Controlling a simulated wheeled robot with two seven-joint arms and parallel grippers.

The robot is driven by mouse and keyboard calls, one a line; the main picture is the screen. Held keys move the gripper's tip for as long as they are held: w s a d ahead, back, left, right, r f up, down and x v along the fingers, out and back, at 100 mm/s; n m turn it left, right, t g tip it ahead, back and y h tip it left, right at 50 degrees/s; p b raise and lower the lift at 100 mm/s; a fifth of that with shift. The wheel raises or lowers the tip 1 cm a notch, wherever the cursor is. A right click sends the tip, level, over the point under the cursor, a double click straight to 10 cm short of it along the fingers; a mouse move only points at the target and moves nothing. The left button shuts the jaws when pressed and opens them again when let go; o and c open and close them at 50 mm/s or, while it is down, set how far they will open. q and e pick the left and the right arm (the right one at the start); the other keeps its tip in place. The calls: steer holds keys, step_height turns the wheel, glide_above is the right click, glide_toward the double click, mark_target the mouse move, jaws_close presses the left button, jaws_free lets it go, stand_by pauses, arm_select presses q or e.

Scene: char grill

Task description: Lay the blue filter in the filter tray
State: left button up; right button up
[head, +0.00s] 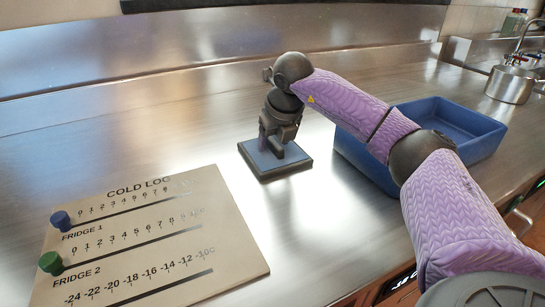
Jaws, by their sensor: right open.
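A small square tray (262,171) with a dark rim sits on the steel counter in the middle of the head view. A flat grey-blue surface (295,153) fills its inside; it looks like the blue filter lying flat within the rim, but I cannot tell it surely from the tray's floor. My right gripper (271,148) points down just over this surface, with its jaws open. The gripper hides the middle of the surface, and I cannot tell whether the fingertips touch it. My left gripper is not in view.
A larger blue bin (455,115) stands to the right, partly behind my right arm. A cold log board (150,240) with a blue knob (61,220) and a green knob (51,263) lies at the front left. A metal pot (509,85) is at the far right. The counter's back left is clear.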

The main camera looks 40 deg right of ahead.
mark_target(275, 142)
steer(key=shift+r, duration=0.1)
jaws_close()
arm_select(q)
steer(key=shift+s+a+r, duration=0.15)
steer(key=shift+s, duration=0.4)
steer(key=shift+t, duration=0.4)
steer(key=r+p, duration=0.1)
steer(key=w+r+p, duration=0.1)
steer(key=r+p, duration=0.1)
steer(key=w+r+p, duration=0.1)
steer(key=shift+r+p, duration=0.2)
steer(key=shift+p, duration=0.15)
arm_select(e)
step_height(275, 142, up, 10)
